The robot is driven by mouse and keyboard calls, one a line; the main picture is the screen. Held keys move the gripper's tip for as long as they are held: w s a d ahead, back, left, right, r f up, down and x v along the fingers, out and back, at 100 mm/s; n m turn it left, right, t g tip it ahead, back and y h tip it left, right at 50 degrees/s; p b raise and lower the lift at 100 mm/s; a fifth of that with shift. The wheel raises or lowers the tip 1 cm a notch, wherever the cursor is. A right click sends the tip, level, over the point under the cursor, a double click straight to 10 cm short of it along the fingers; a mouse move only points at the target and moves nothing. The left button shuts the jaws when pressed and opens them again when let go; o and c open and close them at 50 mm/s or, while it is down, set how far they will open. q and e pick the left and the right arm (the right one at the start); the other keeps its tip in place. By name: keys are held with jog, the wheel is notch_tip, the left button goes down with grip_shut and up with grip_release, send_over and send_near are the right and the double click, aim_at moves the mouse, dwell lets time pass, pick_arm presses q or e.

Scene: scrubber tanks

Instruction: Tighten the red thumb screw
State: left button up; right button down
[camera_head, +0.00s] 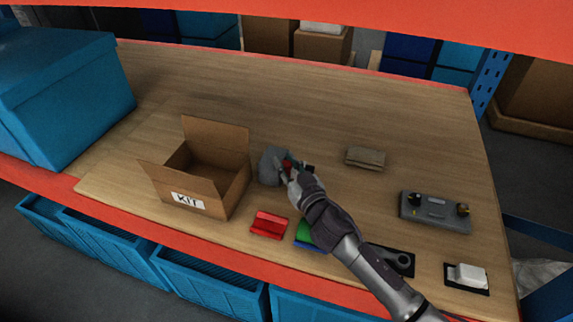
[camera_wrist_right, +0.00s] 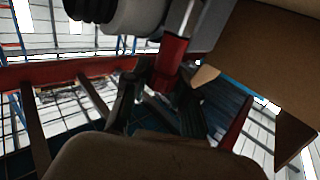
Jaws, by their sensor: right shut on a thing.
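A grey rounded part (camera_head: 270,165) stands on the wooden table just right of the open kit box. The red thumb screw (camera_head: 287,165) sits on its right side and is partly covered by my right gripper (camera_head: 291,172). In the right wrist view the red screw (camera_wrist_right: 171,58) hangs below a grey metal piece. The dark fingers of my right gripper (camera_wrist_right: 160,95) close around its lower end. My left gripper is not in view.
The open cardboard kit box (camera_head: 238,192) stands close on the left. A red block (camera_head: 268,224) and a green piece (camera_head: 304,233) lie in front. A brown packet (camera_head: 365,158) and a grey device (camera_head: 434,211) are on the right. The table's back is clear.

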aim_at(287, 164)
jog(key=c, duration=0.9)
grip_release()
jog(key=shift+r, duration=0.3)
notch_tip(287, 164, up, 10)
jog(key=shift+f, duration=0.25)
